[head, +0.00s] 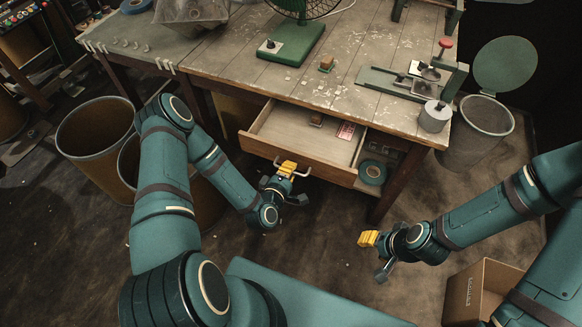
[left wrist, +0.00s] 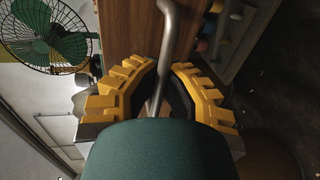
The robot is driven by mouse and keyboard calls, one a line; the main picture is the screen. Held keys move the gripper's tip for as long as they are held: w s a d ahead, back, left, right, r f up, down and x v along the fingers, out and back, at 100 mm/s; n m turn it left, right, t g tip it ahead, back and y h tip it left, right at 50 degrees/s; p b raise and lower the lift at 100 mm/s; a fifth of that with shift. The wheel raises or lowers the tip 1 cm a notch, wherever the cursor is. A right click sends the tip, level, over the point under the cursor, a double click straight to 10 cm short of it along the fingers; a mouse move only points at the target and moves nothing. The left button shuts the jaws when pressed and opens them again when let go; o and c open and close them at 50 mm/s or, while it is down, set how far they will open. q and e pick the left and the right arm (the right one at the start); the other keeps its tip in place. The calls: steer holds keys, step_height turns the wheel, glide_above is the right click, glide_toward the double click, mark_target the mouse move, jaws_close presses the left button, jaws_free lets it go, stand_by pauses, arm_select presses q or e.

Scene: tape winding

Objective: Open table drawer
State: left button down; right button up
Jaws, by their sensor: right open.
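The table drawer (head: 305,140) stands pulled out from under the wooden table (head: 200,62), its inside showing. Its metal handle (head: 300,172) is on the front panel and also shows in the left wrist view (left wrist: 170,28). My left gripper (head: 287,168) is at the handle; in the left wrist view its yellow fingers (left wrist: 165,75) close in on both sides of the bar. The lower part of the grip is hidden by the green gripper body. My right gripper (head: 369,240) is open and empty, over the floor right of the drawer and apart from it.
The drawer holds a small brown item (head: 316,120) and a red-and-white card (head: 346,131). A teal tape roll (head: 372,172) is right of the drawer, near the table leg (head: 398,185). Bins (head: 92,130) stand left; a cardboard box (head: 480,285) is at lower right.

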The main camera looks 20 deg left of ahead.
arm_select(q)
steer(key=shift+s+r, duration=0.15)
steer(key=shift+s, duration=0.5)
steer(key=c, duration=1.1)
jaws_free()
steer(key=shift+o, duration=0.2)
steer(key=v, duration=0.7)
steer(key=shift+s, duration=0.3)
